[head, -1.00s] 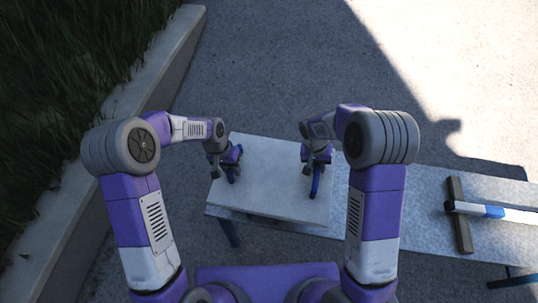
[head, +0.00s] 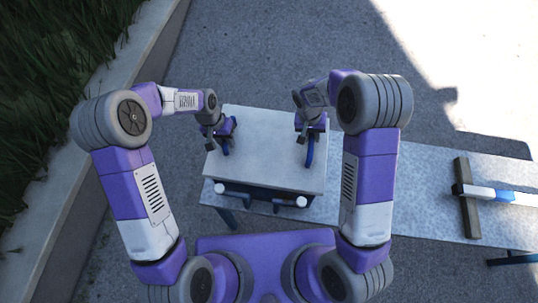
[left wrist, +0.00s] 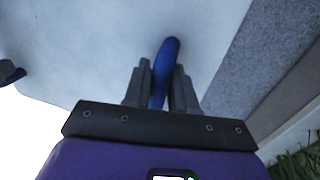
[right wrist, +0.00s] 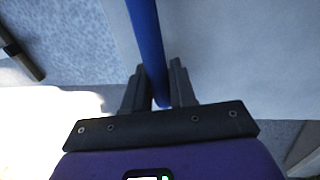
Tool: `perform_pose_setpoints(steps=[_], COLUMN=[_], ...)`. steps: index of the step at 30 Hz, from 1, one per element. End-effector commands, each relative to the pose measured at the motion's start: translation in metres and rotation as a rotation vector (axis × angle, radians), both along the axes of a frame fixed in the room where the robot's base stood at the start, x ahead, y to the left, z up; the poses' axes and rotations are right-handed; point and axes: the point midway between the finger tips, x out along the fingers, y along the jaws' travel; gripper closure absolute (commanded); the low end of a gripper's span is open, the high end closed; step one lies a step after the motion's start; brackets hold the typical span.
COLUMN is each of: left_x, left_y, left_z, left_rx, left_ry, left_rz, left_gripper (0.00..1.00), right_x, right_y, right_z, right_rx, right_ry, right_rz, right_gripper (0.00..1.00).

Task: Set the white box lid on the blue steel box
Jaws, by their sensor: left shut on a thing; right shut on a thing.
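The white box lid (head: 265,150) is a flat pale panel with two blue handles, level or nearly so over the near end of the table. My left gripper (head: 224,138) is shut on its left handle, a blue bar (left wrist: 168,58) between the fingers in the left wrist view. My right gripper (head: 309,138) is shut on the right handle, also a blue bar (right wrist: 147,40) in the right wrist view. Below the lid's near edge shows a dark blue part (head: 260,195) with pale round ends, likely the steel box. The lid hides the rest; I cannot tell whether they touch.
The grey speckled table (head: 400,190) extends to the right. A low concrete kerb (head: 125,110) and grass (head: 60,70) are on the left. The table between lid and block is clear.

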Motion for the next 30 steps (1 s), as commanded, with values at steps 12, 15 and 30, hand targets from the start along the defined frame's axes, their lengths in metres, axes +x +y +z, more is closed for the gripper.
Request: perform_pose_setpoints(steps=[12, 15, 30], left_x=[0.001, 0.001, 0.001], left_y=[0.000, 0.000, 0.000], left_z=[-0.004, -0.004, -0.020], left_rx=[-0.001, -0.001, -0.001], left_ry=[-0.003, -0.003, -0.003], left_rz=[0.000, 0.000, 0.001], left_gripper=[1.00, 1.00, 1.00], right_x=[0.001, 0.001, 0.001], right_y=[0.000, 0.000, 0.000], right_z=[-0.004, -0.005, -0.020], right_rx=[0.001, 0.001, 0.001], right_ry=[-0.002, -0.002, -0.002], right_rz=[0.000, 0.000, 0.000], right_gripper=[1.00, 1.00, 1.00])
